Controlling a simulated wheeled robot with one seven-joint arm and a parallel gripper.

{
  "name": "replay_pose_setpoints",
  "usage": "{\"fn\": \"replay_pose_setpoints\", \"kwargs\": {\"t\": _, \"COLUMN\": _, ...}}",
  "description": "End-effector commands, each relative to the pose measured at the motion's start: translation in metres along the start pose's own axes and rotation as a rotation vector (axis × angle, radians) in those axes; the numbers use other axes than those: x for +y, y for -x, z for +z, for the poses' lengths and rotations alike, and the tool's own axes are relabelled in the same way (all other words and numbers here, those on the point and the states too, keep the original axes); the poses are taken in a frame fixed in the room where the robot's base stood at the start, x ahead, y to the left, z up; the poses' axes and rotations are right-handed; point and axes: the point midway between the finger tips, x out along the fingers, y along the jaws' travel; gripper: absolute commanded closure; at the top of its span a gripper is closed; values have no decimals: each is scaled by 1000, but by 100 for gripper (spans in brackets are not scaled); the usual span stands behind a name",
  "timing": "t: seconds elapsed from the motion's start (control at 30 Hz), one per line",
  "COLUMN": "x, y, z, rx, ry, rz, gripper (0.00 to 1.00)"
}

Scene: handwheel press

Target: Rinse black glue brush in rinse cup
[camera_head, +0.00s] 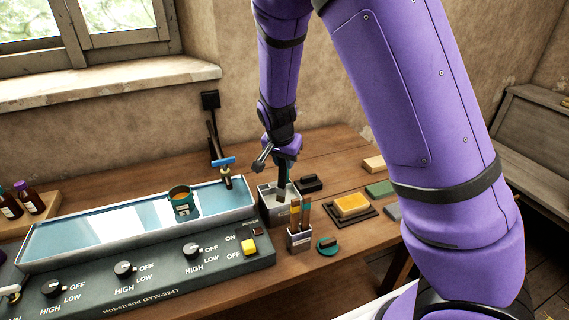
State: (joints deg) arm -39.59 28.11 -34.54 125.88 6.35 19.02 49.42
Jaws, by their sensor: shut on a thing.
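My gripper (284,172) points down over a grey square cup (276,212), which I take as the rinse cup. It is shut on a dark brush (281,195), seen small, which looks like the black glue brush. The brush's lower end reaches down into the cup's opening. I cannot tell how deep it goes or whether it touches the wall or liquid. The cup stands upright on the table, right of the long metal water bath.
A holder (299,240) with several brushes stands close in front of the cup. A black block (309,184), a yellow sponge on a dark tray (351,205) and a round green item (327,246) lie to the right. The bath (120,232) holds a green pot (181,203).

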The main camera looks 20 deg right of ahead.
Motion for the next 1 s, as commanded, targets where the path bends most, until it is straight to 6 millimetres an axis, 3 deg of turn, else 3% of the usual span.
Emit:
{"fn": "replay_pose_setpoints", "kwargs": {"t": 0.7, "x": -2, "y": 42, "z": -13, "rx": 1, "ry": 1, "rz": -2, "gripper": 100}}
{"fn": "replay_pose_setpoints", "kwargs": {"t": 1.0, "x": -2, "y": 51, "z": -16, "rx": 0, "ry": 1, "rz": 0, "gripper": 100}}
